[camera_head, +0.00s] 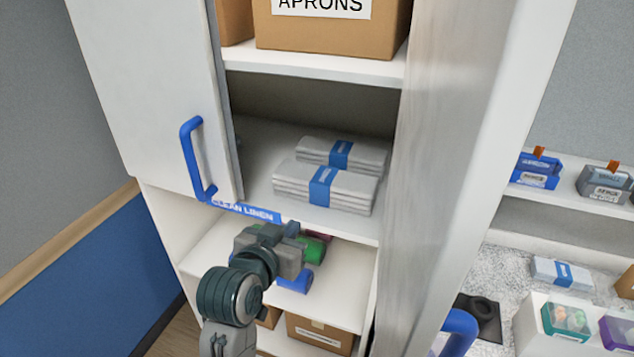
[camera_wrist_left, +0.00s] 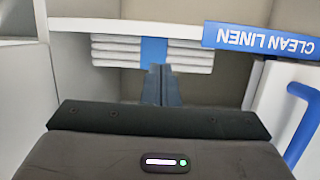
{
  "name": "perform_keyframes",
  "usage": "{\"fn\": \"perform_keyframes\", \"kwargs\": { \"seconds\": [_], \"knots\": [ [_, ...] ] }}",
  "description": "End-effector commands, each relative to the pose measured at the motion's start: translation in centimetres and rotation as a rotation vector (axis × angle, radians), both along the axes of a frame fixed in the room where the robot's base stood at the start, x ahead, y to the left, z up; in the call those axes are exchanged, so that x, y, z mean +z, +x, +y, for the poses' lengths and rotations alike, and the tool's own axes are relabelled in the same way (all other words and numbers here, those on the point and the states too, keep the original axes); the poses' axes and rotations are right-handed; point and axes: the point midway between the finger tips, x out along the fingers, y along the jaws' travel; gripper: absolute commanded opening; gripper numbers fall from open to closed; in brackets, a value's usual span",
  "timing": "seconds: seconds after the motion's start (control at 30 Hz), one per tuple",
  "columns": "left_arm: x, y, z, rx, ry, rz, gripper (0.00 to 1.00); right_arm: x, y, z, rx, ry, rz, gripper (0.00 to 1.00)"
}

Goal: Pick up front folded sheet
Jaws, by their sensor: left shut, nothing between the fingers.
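The front folded sheet (camera_head: 294,178) is a grey-white folded stack with a blue band, lying near the front of the cabinet's middle shelf. It also shows upside down in the left wrist view (camera_wrist_left: 115,50). A second banded folded sheet (camera_head: 366,157) lies behind it. My left gripper (camera_head: 293,230) is below and in front of the shelf edge, apart from the front sheet. In the left wrist view its fingers (camera_wrist_left: 161,84) are together and empty, lined up with the blue band. My right gripper is not in view.
A "CLEAN LINEN" label (camera_head: 246,212) marks the shelf edge. The left door (camera_head: 155,90) with a blue handle (camera_head: 190,160) stands left of the opening. A box marked APRONS (camera_head: 330,35) sits above. Green and maroon items (camera_head: 316,249) lie on the lower shelf, partly hidden.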

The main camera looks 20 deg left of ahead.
Motion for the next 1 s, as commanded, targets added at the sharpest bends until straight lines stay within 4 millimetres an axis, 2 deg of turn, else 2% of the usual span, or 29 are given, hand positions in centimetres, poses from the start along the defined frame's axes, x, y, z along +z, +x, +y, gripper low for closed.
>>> {"fn": "perform_keyframes", "kwargs": {
  "seconds": [0.03, 0.1, 0.23, 0.37, 0.8, 0.9, 1.0],
  "knots": [
    [1.7, 0.6, -0.2, 0.001, -0.009, -0.049, 0.0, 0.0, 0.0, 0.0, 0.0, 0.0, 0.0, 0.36],
    [3.2, 1.1, -0.4, 0.004, -0.012, -0.091, 0.0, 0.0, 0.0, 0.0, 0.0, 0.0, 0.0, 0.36],
    [4.3, 1.9, -0.5, 0.005, -0.012, -0.122, 0.0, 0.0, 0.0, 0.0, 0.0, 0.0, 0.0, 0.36],
    [4.3, 3.6, -0.5, 0.005, -0.011, -0.122, 0.0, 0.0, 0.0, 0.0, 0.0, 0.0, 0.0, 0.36],
    [4.2, 12.4, -0.9, 0.004, -0.012, -0.119, 0.0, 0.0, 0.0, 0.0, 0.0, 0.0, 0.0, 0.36],
    [4.0, 13.6, -0.9, 0.005, -0.012, -0.118, 0.0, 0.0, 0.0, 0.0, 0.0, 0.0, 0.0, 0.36],
    [3.0, 13.4, -0.9, 0.005, -0.012, -0.116, 0.0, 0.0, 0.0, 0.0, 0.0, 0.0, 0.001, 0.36]
  ]
}}
